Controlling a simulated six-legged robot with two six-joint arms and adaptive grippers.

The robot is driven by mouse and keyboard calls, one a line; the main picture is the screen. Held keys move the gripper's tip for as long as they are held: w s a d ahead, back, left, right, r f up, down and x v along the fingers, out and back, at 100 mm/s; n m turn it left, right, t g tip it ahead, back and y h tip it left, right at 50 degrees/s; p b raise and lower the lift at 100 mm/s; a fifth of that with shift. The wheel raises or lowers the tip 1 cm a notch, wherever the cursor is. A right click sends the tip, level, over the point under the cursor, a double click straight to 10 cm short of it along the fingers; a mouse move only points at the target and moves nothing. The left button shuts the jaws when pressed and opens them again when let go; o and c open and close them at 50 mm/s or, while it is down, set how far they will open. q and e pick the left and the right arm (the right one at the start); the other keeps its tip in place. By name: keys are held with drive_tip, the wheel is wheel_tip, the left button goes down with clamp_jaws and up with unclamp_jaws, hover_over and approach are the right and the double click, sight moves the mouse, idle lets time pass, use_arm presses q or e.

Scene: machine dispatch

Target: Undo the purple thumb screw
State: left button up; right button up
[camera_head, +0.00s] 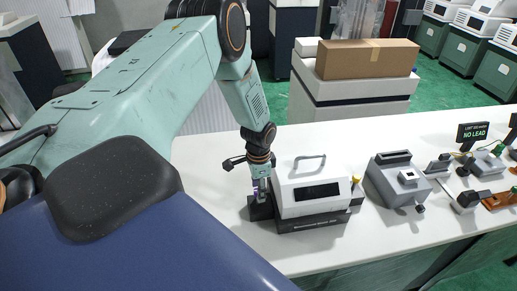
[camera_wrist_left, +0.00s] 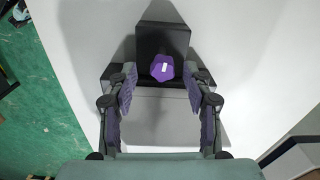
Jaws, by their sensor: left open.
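The purple thumb screw (camera_wrist_left: 162,69) shows in the left wrist view as a purple knob with a light mark. It sits on a black block (camera_wrist_left: 162,38) and lies between the fingertips of my left gripper (camera_wrist_left: 160,80). The fingers are apart, and I cannot tell whether either touches the knob. In the head view my left gripper (camera_head: 260,188) points down at the black block's place, at the left side of a white machine (camera_head: 312,188). A bit of purple shows there, mostly hidden by the gripper. My right gripper is not in view.
The white machine has a handle on top and a yellow knob (camera_head: 355,180) at its right. A grey device (camera_head: 398,182) and smaller devices stand farther right on the white table (camera_head: 215,155). A cardboard box (camera_head: 367,59) lies on a cabinet behind.

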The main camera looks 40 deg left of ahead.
use_arm(q)
drive_tip(key=shift+a+f, duration=0.1)
drive_tip(key=shift+a, duration=0.1)
drive_tip(key=shift+c, duration=0.2)
drive_tip(key=shift+w+a+f, duration=0.1)
drive_tip(key=shift+a+f, duration=0.05)
drive_tip(key=shift+a, duration=0.05)
drive_tip(key=c, duration=0.3)
drive_tip(key=shift+d+r, duration=0.2)
drive_tip(key=shift+d, duration=0.1)
drive_tip(key=c, duration=0.4)
drive_tip(key=shift+a+f, duration=0.1)
clamp_jaws()
